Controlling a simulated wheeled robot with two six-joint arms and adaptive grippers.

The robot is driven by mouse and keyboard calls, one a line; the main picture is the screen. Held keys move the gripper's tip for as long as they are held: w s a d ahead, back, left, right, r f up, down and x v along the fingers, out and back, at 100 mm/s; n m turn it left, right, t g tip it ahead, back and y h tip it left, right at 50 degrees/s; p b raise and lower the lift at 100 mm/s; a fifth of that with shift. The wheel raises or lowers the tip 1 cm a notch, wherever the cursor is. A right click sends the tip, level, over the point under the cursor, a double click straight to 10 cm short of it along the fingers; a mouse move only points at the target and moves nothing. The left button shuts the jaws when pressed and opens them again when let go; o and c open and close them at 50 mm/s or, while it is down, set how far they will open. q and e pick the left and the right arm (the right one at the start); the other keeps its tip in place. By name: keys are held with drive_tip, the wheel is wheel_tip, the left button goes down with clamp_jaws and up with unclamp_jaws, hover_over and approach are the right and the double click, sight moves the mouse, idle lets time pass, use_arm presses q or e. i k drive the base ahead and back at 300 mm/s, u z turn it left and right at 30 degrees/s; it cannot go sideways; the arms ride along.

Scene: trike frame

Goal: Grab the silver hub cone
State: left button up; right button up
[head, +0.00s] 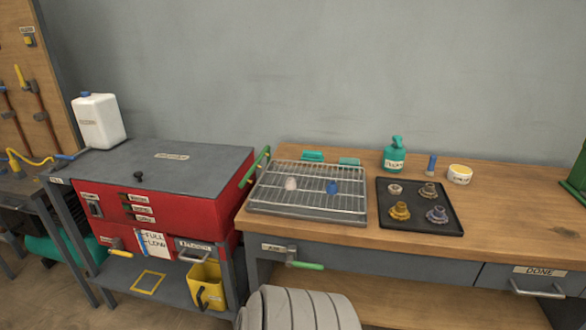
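A black mat (418,228) lies on the wooden bench and bears several small cone-shaped parts. The one at its back left is pale silver (395,190) and looks like the silver hub cone. A brownish cone (428,192) sits at the back right, a gold cone (399,211) at the front left, and a bluish-grey cone (437,215) at the front right. They stand apart from one another. Neither of my grippers shows in the head view.
A wire rack over a tray (300,211) stands left of the mat, with a pale piece (291,184) and a blue piece (332,187). The bench right of the mat is clear.

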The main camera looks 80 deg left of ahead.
sight(291, 184)
drive_tip(key=u, duration=0.6)
drive_tip(key=i, duration=0.85)
drive_tip(key=u, duration=0.85)
